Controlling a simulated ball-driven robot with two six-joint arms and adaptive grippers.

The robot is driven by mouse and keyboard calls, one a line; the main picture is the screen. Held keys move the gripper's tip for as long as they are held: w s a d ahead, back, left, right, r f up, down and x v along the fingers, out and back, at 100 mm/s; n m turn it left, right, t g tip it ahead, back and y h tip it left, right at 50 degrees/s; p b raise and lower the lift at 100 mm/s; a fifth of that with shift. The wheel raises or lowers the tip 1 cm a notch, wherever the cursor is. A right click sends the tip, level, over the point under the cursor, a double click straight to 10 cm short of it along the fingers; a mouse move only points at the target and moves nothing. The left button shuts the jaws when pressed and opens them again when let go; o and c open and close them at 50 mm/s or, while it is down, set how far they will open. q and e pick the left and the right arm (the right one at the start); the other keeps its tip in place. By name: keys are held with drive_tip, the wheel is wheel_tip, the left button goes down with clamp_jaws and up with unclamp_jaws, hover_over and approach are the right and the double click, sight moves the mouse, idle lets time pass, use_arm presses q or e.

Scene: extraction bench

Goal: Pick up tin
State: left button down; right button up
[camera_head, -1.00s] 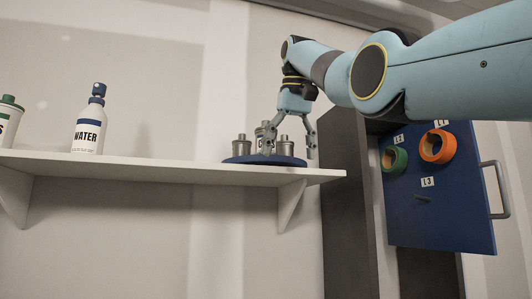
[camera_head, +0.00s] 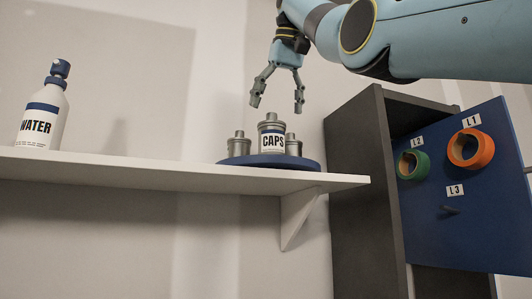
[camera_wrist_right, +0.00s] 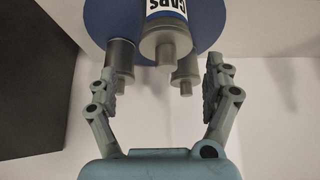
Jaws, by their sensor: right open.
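A grey metal tin labelled CAPS (camera_head: 272,143) stands upright on a round blue tray (camera_head: 312,164) on the shelf. Smaller grey tins stand on either side, one to the left (camera_head: 238,148) and one to the right (camera_head: 293,147). My right gripper (camera_head: 277,103) is open and empty above the CAPS tin, with its fingers apart and pointing down. In the right wrist view the CAPS tin (camera_wrist_right: 166,40) appears beyond the open fingers (camera_wrist_right: 161,78), with the smaller tins beside it. My left gripper is not in view.
A white bottle labelled WATER (camera_head: 40,120) stands at the left of the white shelf (camera_head: 130,170). Right of the shelf is a dark cabinet (camera_head: 360,180) with an open blue door (camera_head: 480,220) bearing green (camera_head: 413,165) and orange (camera_head: 471,149) rings. The shelf between bottle and tray is clear.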

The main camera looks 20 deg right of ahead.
sight(275, 118)
drive_tip(key=x, duration=0.2)
drive_tip(key=p+x, duration=0.1)
drive_tip(key=shift+f, duration=0.5)
drive_tip(key=x, duration=0.1)
drive_tip(key=p+x, duration=0.1)
drive_tip(key=x, duration=0.1)
drive_tip(key=p+x, duration=0.1)
drive_tip(key=x, duration=0.1)
drive_tip(key=shift+s+a+f, duration=0.15)
drive_tip(key=shift+a+f, duration=0.05)
drive_tip(key=shift+a, duration=0.2)
drive_tip(key=shift+f, duration=0.15)
drive_tip(key=c, duration=0.4)
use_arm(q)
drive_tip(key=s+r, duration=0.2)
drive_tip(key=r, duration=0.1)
use_arm(e)
clamp_jaws()
